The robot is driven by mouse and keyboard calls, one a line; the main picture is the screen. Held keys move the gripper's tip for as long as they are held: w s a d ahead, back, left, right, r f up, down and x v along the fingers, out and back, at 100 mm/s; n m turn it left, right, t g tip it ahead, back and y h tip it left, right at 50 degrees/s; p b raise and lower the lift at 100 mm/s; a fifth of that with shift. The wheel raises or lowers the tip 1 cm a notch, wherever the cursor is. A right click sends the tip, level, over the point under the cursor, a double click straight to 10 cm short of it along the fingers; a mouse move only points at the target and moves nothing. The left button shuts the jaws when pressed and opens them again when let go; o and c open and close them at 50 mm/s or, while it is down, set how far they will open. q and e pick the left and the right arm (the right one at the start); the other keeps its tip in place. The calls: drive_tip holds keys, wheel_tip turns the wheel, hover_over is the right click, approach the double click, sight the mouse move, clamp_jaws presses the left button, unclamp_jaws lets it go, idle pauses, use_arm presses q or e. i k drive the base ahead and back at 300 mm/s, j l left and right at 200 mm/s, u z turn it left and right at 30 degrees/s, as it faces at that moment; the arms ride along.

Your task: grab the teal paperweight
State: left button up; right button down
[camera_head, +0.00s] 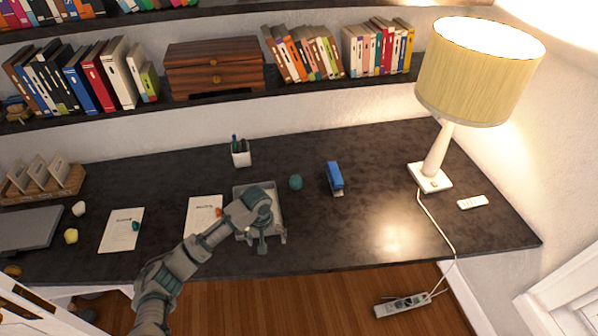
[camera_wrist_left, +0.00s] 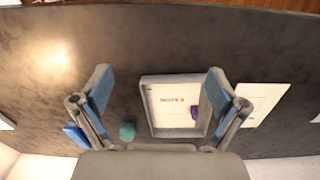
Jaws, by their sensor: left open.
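A small teal piece (camera_head: 136,226), which looks like a paperweight, lies on the right edge of the left paper sheet (camera_head: 118,232). A round dark teal object (camera_head: 295,182) stands on the desk right of the grey tray (camera_head: 240,188). It also shows in the left wrist view (camera_wrist_left: 127,131), near the left finger's base. I cannot tell for sure which of these is the paperweight. My left gripper (camera_head: 262,243) is open and empty above the tray; in its wrist view (camera_wrist_left: 159,72) the fingers are spread wide. My right gripper is not in view.
The tray holds a sheet with a purple piece (camera_wrist_left: 195,112). Another sheet (camera_head: 200,220) bears an orange-red piece. A blue stapler (camera_head: 335,177), pen cup (camera_head: 241,153) and lamp (camera_head: 434,165) stand on the desk (camera_head: 380,150). The desk's right front is clear.

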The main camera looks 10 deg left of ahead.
sight(295, 182)
drive_tip(key=i, duration=1.35)
